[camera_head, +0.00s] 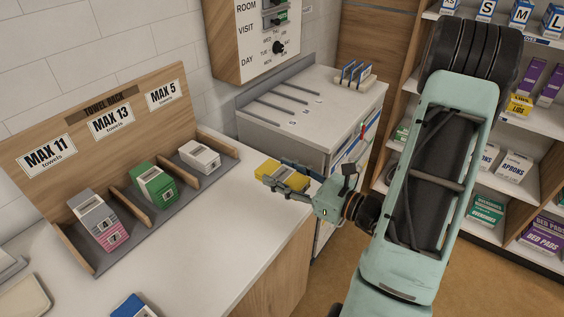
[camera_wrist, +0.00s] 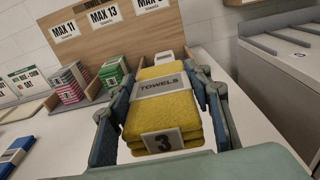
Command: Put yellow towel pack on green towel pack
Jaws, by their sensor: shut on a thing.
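My gripper (camera_head: 287,180) is shut on the yellow towel pack (camera_head: 272,170) near the right edge of the white counter. In the wrist view the yellow pack (camera_wrist: 163,115) sits between both fingers, with a "TOWELS" band and a label reading 3. Whether it touches the counter is unclear. The green towel pack (camera_head: 153,184) stands in the middle bay of the towel rack, to the left of my gripper. It also shows in the wrist view (camera_wrist: 112,73), behind and left of the yellow pack. Nothing lies on top of the green pack.
The towel rack (camera_head: 90,262) has wooden dividers and signs MAX 11, MAX 13 and MAX 5. A grey pack on a pink one (camera_head: 100,218) fills the left bay; a white pack (camera_head: 200,156) is in the right bay. A blue pack (camera_head: 131,306) lies at the counter front. Counter between is clear.

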